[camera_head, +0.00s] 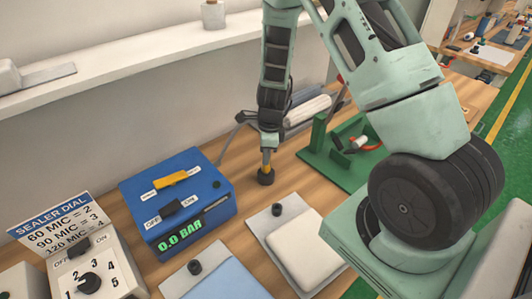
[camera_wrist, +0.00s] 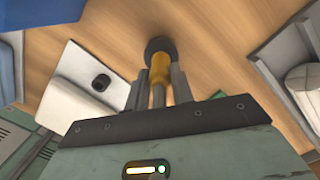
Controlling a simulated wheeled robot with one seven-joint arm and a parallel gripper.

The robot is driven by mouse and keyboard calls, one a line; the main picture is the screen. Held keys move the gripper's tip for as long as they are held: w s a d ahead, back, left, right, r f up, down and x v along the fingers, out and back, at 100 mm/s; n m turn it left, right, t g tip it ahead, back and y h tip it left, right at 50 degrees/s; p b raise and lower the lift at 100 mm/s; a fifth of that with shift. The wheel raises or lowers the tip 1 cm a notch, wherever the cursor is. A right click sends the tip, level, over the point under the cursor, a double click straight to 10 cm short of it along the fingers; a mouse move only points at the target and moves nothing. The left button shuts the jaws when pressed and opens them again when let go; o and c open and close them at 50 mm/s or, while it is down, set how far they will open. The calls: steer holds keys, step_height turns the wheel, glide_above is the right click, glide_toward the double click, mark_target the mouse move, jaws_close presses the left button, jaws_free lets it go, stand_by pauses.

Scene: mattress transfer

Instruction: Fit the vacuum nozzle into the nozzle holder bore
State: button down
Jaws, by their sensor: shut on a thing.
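My gripper (camera_head: 268,148) points down above the wooden table, shut on the yellow vacuum nozzle (camera_head: 266,163), which is about upright. In the wrist view the yellow nozzle (camera_wrist: 160,70) sits between the grey fingers. A black round piece (camera_head: 266,177) is at the nozzle's lower end; it also shows in the wrist view (camera_wrist: 160,47). I cannot tell whether this piece is part of the nozzle or a holder, nor whether it touches the table. No open bore can be made out.
A blue box (camera_head: 187,219) reading 0.0 BAR stands left of my gripper. A pale bag with a white mattress (camera_head: 309,249) and black valve (camera_head: 276,209) lies in front. A green fixture (camera_head: 317,133) stands to the right. A white shelf (camera_head: 130,58) runs along the wall behind.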

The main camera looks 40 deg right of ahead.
steer(key=shift+f+b, duration=0.4)
steer(key=shift+f, duration=0.2)
steer(key=c, duration=1.1)
jaws_free()
steer(key=r, duration=0.5)
steer(key=d+r, duration=0.1)
steer(key=r, duration=0.5)
steer(key=s+r, duration=0.1)
steer(key=r, duration=0.5)
steer(key=shift+d+r, duration=0.15)
steer(key=shift+r, duration=0.05)
